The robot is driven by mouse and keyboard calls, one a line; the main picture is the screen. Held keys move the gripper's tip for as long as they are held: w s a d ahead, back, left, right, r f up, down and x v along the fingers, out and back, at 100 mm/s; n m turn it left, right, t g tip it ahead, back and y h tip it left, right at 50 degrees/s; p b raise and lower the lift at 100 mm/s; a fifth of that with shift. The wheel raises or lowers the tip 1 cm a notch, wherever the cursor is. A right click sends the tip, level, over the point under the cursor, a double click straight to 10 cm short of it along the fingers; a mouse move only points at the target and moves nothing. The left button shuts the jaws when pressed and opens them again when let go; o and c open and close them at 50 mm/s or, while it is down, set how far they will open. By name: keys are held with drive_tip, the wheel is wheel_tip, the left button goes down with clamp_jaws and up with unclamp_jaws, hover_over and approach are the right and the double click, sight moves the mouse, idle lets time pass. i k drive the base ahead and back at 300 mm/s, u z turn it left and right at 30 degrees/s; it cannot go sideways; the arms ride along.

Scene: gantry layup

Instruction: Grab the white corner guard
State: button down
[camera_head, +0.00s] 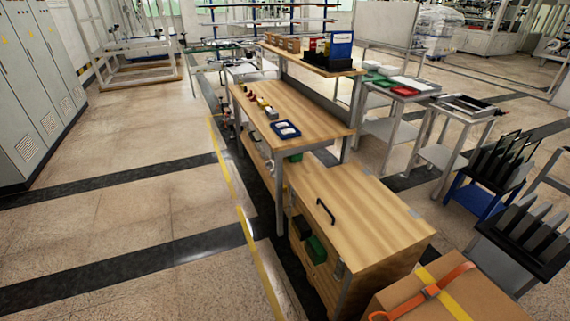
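I cannot make out a white corner guard for certain. A blue tray (276,127) lies near the front edge of the wooden workbench (312,112), with something small and whitish in it, too small to identify. Several small yellow, red and dark items (261,102) lie in a row on the bench behind the tray. My gripper is not in view.
A wooden cabinet (365,215) with a black handle stands in front of the bench. A strapped cardboard box (425,300) is at the bottom right. Carts and black racks (500,160) stand to the right. Open floor (130,220) lies to the left.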

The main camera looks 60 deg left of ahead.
sight(270, 165)
drive_tip(key=k, duration=0.45)
drive_tip(key=u, duration=3.15)
drive_tip(key=k, duration=0.8)
drive_tip(key=z, duration=1.1)
drive_tip(key=i, duration=0.9)
drive_tip(key=u, duration=0.05)
drive_tip(key=k, duration=0.85)
drive_tip(key=u, duration=0.85)
drive_tip(key=i, duration=2.15)
drive_tip(key=u, duration=0.35)
